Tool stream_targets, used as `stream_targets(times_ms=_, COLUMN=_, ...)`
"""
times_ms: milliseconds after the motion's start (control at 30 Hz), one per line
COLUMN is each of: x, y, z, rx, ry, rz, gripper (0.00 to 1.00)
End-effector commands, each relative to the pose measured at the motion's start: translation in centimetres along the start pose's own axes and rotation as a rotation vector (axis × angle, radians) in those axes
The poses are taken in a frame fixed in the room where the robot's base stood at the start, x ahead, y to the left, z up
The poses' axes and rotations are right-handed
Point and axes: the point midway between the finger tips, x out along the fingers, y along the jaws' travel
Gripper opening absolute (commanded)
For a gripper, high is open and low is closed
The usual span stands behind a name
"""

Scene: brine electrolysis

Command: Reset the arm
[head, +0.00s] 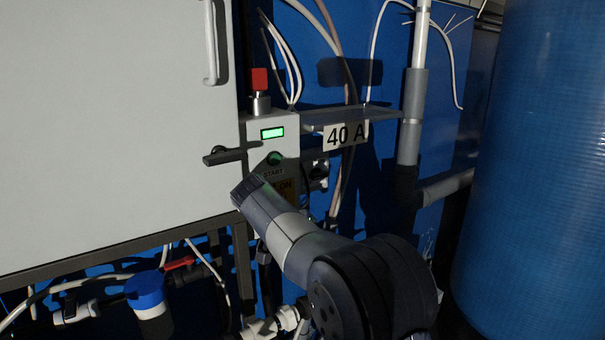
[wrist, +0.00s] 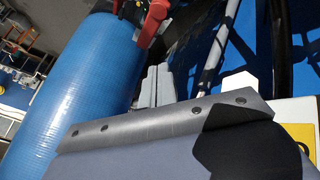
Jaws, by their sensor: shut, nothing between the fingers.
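My arm comes up from the bottom right in the head view, its pale grey link pointing up and left. My gripper (head: 246,190) is the dark end of it, shut and empty. It is in front of the lower left part of the control box (head: 287,128), just below the START button (head: 273,158). I cannot tell whether it touches the box.
A red knob (head: 259,78) tops the box, and a black lever (head: 228,156) juts left. A shelf (head: 352,118) with a 40 A label (head: 345,135) extends right. A white cabinet (head: 110,120) stands left, a blue tank (head: 540,170) right. Pipes and a red-handled valve (head: 180,263) lie below.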

Motion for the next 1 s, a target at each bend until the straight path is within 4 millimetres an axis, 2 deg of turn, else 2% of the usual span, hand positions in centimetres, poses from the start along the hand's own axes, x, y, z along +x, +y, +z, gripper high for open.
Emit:
stream_targets(times_ms=167, x=2.0, y=0.0, z=0.1, rx=0.000, ry=-0.003, rz=0.002, gripper=0.00)
stream_targets(times_ms=500, x=8.5, y=0.0, z=0.1, rx=0.000, ry=-0.003, rz=0.003, gripper=0.00)
stream_targets(times_ms=633, x=10.5, y=0.1, z=0.2, rx=0.000, ry=-0.003, rz=0.002, gripper=0.00)
stream_targets(times_ms=800, x=11.1, y=0.2, z=-0.9, rx=0.002, ry=-0.001, rz=0.001, gripper=0.00)
stream_targets(times_ms=1000, x=11.4, y=0.2, z=-1.2, rx=0.000, ry=-0.001, rz=0.000, gripper=0.00)
